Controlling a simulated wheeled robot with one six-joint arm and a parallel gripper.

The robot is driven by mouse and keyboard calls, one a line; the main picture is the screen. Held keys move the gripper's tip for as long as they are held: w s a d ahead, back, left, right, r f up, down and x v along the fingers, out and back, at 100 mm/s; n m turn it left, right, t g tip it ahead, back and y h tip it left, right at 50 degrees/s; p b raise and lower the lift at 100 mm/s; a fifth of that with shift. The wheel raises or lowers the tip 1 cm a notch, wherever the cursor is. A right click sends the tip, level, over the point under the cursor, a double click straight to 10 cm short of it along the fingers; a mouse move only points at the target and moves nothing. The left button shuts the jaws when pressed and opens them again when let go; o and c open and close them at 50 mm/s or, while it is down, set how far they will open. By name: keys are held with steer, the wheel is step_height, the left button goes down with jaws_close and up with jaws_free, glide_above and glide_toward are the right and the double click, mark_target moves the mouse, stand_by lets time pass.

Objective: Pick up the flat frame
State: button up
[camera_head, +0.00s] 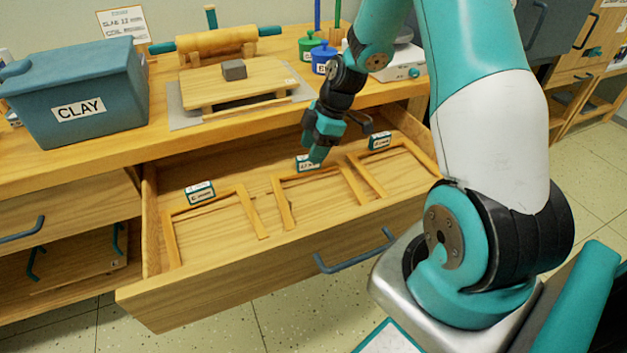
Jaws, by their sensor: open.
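An open wooden drawer (340,240) holds three thin wooden outlines, each open toward the drawer front: left (215,203), middle (318,180) and right (395,155). I cannot tell which thing, if any, is the flat frame. Small labelled blocks stand at their back edges: left (199,191), middle (303,163) and right (380,140). The outlines look empty. My gripper (338,140) is open above the back of the drawer. It overlaps part of the middle block in the picture, and nothing shows between its fingers.
The wooden worktop (160,145) behind the drawer carries a teal CLAY bin (75,95), a slatted board (235,82), a roller (217,42), lidded pots and a scale (400,68). The drawer handle (355,252) sticks out in front. A white teal-edged panel (390,340) shows at the bottom.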

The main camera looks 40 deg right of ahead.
mark_target(306, 169)
steer(key=b+x, duration=0.1)
steer(key=x, duration=0.4)
steer(key=shift+a, duration=0.1)
steer(key=shift+r, duration=0.1)
jaws_close()
steer(key=shift+r, duration=0.1)
